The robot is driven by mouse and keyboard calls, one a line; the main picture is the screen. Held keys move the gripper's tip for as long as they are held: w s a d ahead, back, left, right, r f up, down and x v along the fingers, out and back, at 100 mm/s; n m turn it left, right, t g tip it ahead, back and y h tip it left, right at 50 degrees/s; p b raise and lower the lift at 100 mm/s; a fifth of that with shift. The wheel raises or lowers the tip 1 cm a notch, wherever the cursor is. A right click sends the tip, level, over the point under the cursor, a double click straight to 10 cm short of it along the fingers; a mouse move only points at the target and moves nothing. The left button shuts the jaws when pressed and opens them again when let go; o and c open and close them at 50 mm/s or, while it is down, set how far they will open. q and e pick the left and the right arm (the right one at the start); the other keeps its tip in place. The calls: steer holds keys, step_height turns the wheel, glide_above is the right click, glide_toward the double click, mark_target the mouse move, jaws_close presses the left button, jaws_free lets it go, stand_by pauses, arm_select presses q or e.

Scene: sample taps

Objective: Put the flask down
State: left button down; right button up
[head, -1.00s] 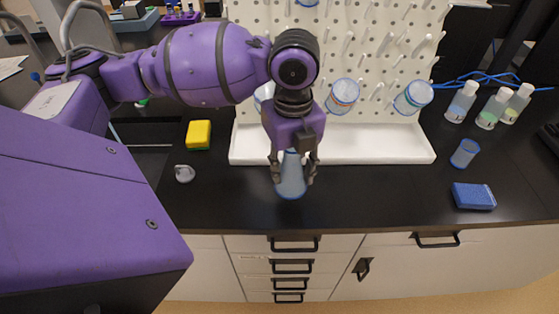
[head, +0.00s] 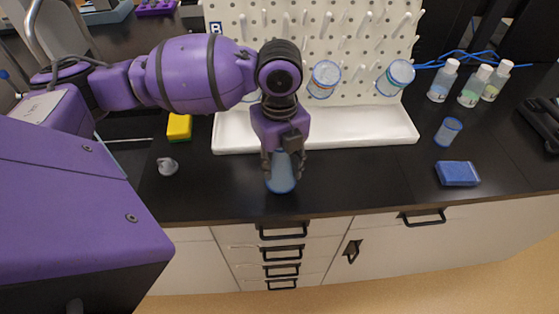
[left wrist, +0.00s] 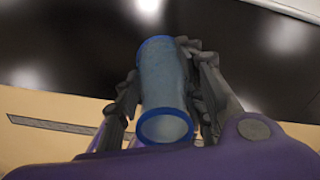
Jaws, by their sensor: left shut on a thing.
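The flask (head: 281,177) is a translucent blue-grey vessel, and my left gripper (head: 283,168) is shut on it in the head view. The gripper points down over the front part of the black bench, in front of the white tray. In the left wrist view the flask (left wrist: 164,85) shows as a cylinder with blue rims between the dark fingers of my left gripper (left wrist: 165,95). I cannot tell whether its base touches the bench. My right gripper is not in view.
A white pegboard (head: 340,50) with hanging vessels stands over the white tray (head: 360,133). A grey stopper-like piece (head: 167,167) and a yellow sponge (head: 179,127) lie left. A blue block (head: 458,174), a blue-rimmed beaker (head: 448,131) and bottles (head: 476,86) stand right. The black bench (head: 370,180) between is clear.

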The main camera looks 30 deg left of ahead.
arm_select(q)
steer(key=shift+f, duration=0.1)
steer(key=c, duration=1.1)
jaws_free()
step_height(320, 180, up, 12)
steer(key=shift+r+p, duration=0.1)
steer(key=shift+p, duration=0.45)
